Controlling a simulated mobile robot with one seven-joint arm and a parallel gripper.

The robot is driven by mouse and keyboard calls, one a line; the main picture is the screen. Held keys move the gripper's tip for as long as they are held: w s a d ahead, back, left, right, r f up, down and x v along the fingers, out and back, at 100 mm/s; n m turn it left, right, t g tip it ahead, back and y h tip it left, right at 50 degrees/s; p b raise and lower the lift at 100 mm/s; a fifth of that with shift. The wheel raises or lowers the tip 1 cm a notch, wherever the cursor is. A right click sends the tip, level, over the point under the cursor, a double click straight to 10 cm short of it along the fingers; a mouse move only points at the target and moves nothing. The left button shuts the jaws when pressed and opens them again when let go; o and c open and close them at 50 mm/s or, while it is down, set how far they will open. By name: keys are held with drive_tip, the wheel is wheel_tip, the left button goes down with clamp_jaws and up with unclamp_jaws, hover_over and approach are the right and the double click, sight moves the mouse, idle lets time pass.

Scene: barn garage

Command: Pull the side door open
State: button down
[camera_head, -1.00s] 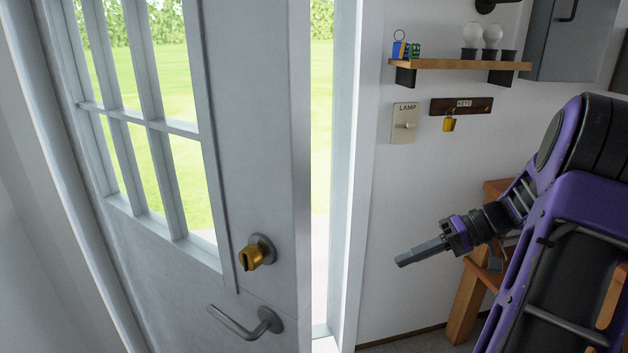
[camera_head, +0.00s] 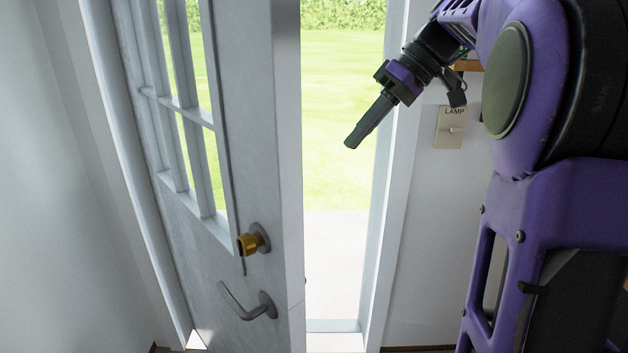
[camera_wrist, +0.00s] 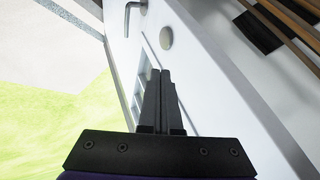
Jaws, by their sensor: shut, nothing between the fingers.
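The side door (camera_head: 190,245) is pale grey with window panes and stands ajar, with a wide gap to the frame on its right. It carries a brass lock (camera_head: 250,242) and, below it, a grey lever handle (camera_head: 245,303). My gripper (camera_head: 352,141) is shut and empty, pointing down and left in front of the gap, right of the door's edge and above the lock. In the wrist view the shut fingers (camera_wrist: 162,85) show against a white door face (camera_wrist: 205,75) with a lever handle (camera_wrist: 135,12). I cannot tell whether they touch it.
The door frame (camera_head: 392,200) stands right of the gap, with the lamp switch (camera_head: 449,127) on the wall beside it. My arm covers most of the right side. Grass (camera_head: 335,120) and a pale paved strip (camera_head: 335,250) show through the gap.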

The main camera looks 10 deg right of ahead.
sight(301, 183)
drive_tip(key=shift+s+a+f+b, duration=0.25)
drive_tip(key=shift+a+f, duration=1)
drive_tip(key=shift+a, duration=0.4)
drive_tip(key=shift+s+a+f+b, duration=0.25)
drive_tip(key=shift+a+f, duration=0.95)
drive_tip(key=shift+a, duration=0.45)
drive_tip(key=shift+s+a+f+b, duration=0.25)
drive_tip(key=shift+a+f, duration=1)
drive_tip(key=shift+a, duration=0.4)
